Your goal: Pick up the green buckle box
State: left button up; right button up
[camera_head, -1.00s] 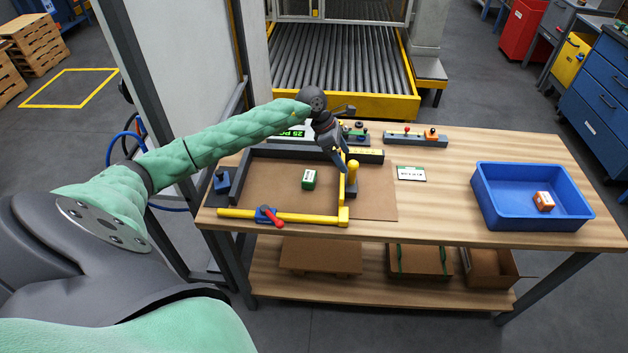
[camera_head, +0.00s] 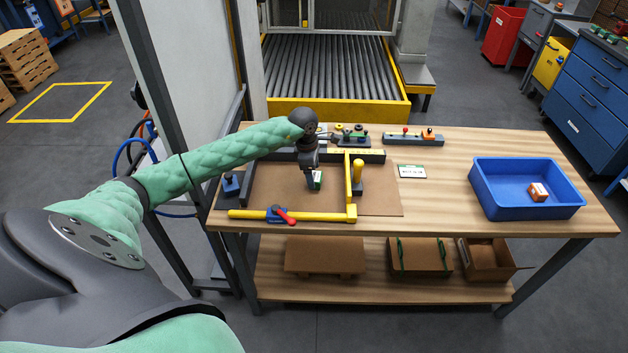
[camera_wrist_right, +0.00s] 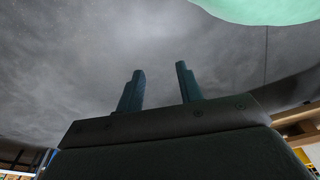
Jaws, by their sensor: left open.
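The green buckle box (camera_head: 318,180) is a small green box with a white label. It stands on the brown board (camera_head: 380,200) inside the yellow and dark frame on the table. My left gripper (camera_head: 312,184) points down right at the box and covers its left part in the head view. It is open; whether the fingers touch the box cannot be told. My right gripper (camera_wrist_right: 160,88) shows in the right wrist view with its two fingers apart and nothing between them.
A yellow bar (camera_head: 300,215) with a red-handled clamp runs along the front of the board. A yellow post (camera_head: 358,172) stands right of the box. A blue bin (camera_head: 482,207) holding an orange box (camera_head: 537,192) sits at the right. A label card (camera_head: 412,171) lies between.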

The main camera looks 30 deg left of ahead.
aim_at(316, 176)
pick_arm(q)
jog(key=f, duration=0.2)
jog(key=w, duration=0.1)
jog(key=shift+d+f, duration=0.35)
jog(key=shift+f, duration=0.15)
jog(key=shift+s, duration=0.15)
jog(key=shift+s+a+r, duration=0.1)
jog(key=shift+r, duration=0.1)
jog(key=shift+f, duration=0.1)
jog(key=c, duration=1.1)
jog(key=shift+c, duration=0.2)
pick_arm(e)
jog(key=shift+s+r, duration=0.15)
jog(key=shift+a, duration=0.1)
